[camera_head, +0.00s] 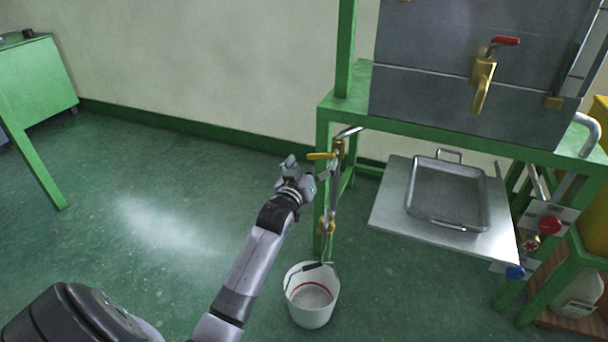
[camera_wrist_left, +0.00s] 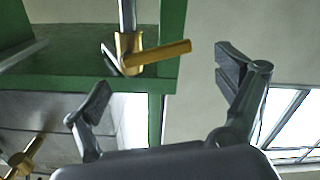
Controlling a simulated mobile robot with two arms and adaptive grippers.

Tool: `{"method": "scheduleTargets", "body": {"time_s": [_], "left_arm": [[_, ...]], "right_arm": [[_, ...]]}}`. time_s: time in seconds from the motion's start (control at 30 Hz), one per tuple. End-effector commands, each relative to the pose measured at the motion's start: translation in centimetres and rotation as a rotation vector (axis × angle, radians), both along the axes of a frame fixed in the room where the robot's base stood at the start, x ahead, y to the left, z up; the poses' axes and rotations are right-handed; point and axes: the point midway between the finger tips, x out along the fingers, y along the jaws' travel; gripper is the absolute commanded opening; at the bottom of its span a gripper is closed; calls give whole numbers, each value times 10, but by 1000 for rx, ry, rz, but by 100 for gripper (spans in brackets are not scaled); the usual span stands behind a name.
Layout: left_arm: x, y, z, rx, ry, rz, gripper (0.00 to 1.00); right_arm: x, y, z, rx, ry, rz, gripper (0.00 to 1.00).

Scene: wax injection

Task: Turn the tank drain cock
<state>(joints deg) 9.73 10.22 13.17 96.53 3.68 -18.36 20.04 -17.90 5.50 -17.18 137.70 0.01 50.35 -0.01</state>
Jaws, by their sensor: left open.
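The drain cock is a brass valve with a yellow lever (camera_head: 321,156) on a pipe beside the green stand's left leg. In the left wrist view the yellow lever (camera_wrist_left: 158,56) points right from the brass body (camera_wrist_left: 128,45), beyond and between the fingertips. My left gripper (camera_head: 306,171) is just below and left of the lever in the head view, apart from it as far as I can tell. In the left wrist view its two fingers (camera_wrist_left: 165,85) are spread wide and hold nothing. My right gripper is not in view.
A grey tank (camera_head: 430,75) with a brass tap (camera_head: 482,82) and red handle stands on the green frame (camera_head: 347,108). A white bucket (camera_head: 311,312) stands on the floor below the pipe. A metal shelf (camera_head: 390,210) carries a wire-handled tray (camera_head: 412,200). The floor at left is clear.

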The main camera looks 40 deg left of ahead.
Motion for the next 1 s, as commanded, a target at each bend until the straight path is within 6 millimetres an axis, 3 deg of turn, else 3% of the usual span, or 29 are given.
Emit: {"method": "scheduleTargets", "body": {"time_s": [0.2,0.4,1.0], "left_arm": [[-44,-9,-1,0,1,2,91],[-64,-14,0,0,0,2,91],[-66,-14,1,1,-3,2,91]], "right_arm": [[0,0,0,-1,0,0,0],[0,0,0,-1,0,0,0],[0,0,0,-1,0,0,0]]}}
